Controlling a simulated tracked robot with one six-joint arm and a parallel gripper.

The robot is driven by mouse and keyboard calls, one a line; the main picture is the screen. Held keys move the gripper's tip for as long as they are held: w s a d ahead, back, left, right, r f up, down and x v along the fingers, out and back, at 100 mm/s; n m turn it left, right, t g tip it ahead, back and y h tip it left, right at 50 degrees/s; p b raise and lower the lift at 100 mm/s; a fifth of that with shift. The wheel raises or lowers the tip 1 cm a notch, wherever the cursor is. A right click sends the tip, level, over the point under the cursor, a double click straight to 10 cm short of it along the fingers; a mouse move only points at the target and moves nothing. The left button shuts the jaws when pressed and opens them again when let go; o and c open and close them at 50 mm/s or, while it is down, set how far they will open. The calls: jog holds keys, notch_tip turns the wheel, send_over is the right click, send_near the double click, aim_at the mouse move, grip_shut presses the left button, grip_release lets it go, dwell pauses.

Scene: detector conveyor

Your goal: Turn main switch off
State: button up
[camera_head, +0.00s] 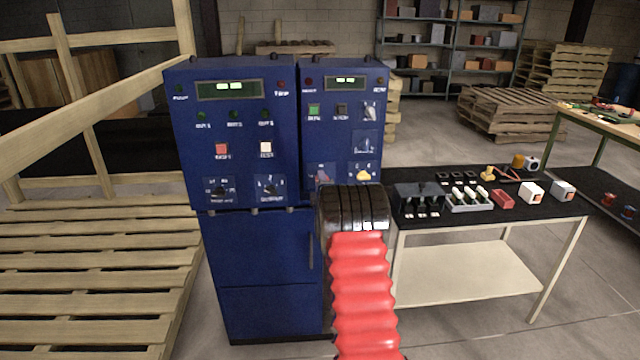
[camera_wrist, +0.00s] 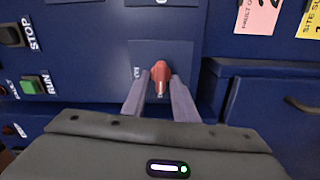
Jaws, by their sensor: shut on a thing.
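The main switch shows in the wrist view as a red handle (camera_wrist: 160,73) on a blue plate of the cabinet front. My gripper (camera_wrist: 161,82) has its two pale fingers on either side of the handle, shut on it. A small white mark sits on the plate left of the handle and is too blurred to read surely. In the head view my gripper's dark body (camera_head: 355,210) covers the lower part of the right-hand blue cabinet (camera_head: 330,90), so the grip is hidden there. Which position the handle is turned to is hard to tell.
A green RUN button (camera_wrist: 34,85) and a black STOP button (camera_wrist: 12,35) lie left of my gripper. A pink tag (camera_wrist: 258,14) hangs at the upper right. A black-topped bench (camera_head: 440,180) with parts stands right, wooden pallets (camera_head: 90,260) lie left.

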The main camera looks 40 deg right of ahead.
jog(key=shift+w+a+f+n, duration=0.1)
jog(key=shift+a+n, duration=0.05)
jog(key=shift+n, duration=0.65)
jog(key=shift+f, duration=0.1)
jog(key=o, duration=0.7)
jog(key=shift+d, duration=0.2)
jog(key=shift+c, duration=0.2)
jog(key=shift+s+a, duration=0.1)
jog(key=shift+s, duration=0.1)
jog(key=v, duration=1.3)
jog(key=shift+s+a, duration=0.2)
jog(key=shift+a, duration=0.05)
